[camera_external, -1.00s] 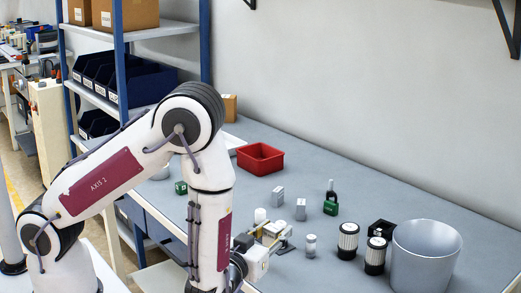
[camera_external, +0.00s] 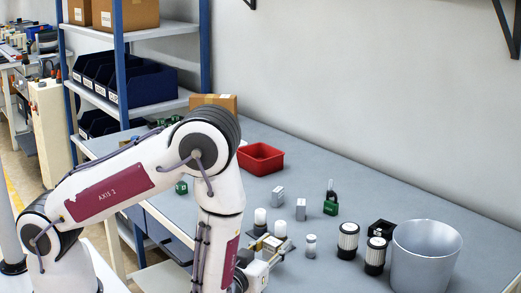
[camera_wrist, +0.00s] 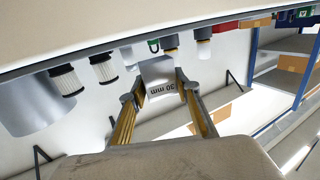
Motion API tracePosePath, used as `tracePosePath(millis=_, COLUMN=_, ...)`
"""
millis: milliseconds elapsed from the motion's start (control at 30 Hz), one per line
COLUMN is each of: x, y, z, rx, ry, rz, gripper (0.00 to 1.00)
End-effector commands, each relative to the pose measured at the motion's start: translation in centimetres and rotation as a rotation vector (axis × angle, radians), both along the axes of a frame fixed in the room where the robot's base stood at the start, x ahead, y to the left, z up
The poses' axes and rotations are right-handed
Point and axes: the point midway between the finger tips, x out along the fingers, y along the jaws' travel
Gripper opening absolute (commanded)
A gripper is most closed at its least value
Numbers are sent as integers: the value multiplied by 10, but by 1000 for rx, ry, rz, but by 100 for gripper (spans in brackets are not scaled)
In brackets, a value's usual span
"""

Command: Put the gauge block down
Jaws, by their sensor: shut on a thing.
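The gauge block (camera_wrist: 159,80) is a pale grey block marked "30 mm". In the wrist view it sits between the two fingertips of my gripper (camera_wrist: 160,92), which is shut on it; the marking appears upside down. In the external view my gripper (camera_external: 268,250) is low over the near part of the bench, in front of two white-topped cylinders. The held block cannot be made out clearly there, and its gap to the bench cannot be told.
White-topped cylinders (camera_external: 260,217) (camera_external: 280,229) and a small jar (camera_external: 311,246) are close by. Ribbed filters (camera_external: 348,241) and a grey bucket (camera_external: 424,258) stand right.

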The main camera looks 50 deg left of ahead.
Motion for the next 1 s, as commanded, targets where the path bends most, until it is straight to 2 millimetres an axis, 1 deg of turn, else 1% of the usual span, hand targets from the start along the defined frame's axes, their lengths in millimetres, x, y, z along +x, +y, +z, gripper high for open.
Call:
tracePosePath(millis=100, x=0, y=0, z=-11, rx=3, ry=1, rz=0, gripper=6)
tracePosePath(millis=300, x=0, y=0, z=-23, rx=1, ry=0, rz=0, gripper=6)
tracePosePath(millis=667, x=0, y=0, z=-24, rx=0, ry=0, rz=0, gripper=6)
tracePosePath(millis=900, x=0, y=0, z=-28, rx=0, ry=0, rz=0, gripper=6)
tracePosePath(millis=933, x=0, y=0, z=-28, rx=0, ry=1, rz=0, gripper=39)
tracePosePath(millis=967, x=0, y=0, z=-28, rx=0, ry=1, rz=0, gripper=47)
tracePosePath(millis=1000, x=0, y=0, z=-28, rx=0, ry=1, rz=0, gripper=49)
